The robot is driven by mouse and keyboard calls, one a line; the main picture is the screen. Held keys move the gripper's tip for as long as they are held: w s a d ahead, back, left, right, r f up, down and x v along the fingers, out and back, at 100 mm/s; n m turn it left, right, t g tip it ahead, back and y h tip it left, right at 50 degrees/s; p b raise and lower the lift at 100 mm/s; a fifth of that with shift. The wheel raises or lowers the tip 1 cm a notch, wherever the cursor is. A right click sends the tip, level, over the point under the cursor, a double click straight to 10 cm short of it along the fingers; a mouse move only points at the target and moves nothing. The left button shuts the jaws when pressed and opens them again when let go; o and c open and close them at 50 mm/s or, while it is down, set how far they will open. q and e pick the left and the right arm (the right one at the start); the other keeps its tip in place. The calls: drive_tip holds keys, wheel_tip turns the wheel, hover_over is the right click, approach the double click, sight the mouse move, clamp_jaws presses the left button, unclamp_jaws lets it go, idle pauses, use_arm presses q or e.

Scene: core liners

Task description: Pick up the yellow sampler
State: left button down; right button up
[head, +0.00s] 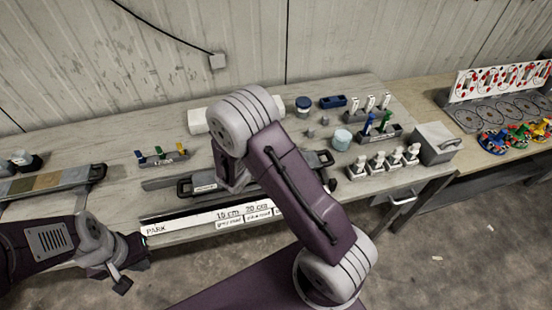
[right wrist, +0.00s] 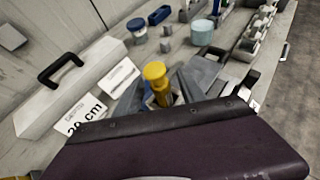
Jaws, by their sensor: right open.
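The yellow sampler (right wrist: 155,75) shows in the right wrist view as a yellow, round-topped piece standing between the two grey fingers of my right gripper (right wrist: 158,92). A bit of blue shows just beside it, and its lower part is hidden. The right gripper is open around it; I cannot tell whether a finger touches it. In the head view my own right arm hides the sampler and that gripper. My left gripper (head: 118,275) is at the lower left of the head view, in front of the bench edge; its fingers are too small to judge.
A small rack with blue, green and yellow pieces (head: 161,157) stands left on the bench (head: 120,185). A long black-handled tray (head: 165,183) lies near the label strip (head: 200,222). A blue-lidded jar (head: 303,104), light blue jar (head: 341,139) and racks crowd the right.

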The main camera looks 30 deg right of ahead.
clamp_jaws()
wheel_tip(320, 180, up, 10)
drive_tip(key=p, duration=0.8)
drive_tip(key=shift+s+r, duration=0.1)
drive_tip(key=shift+r, duration=0.1)
drive_tip(key=shift+f, duration=0.1)
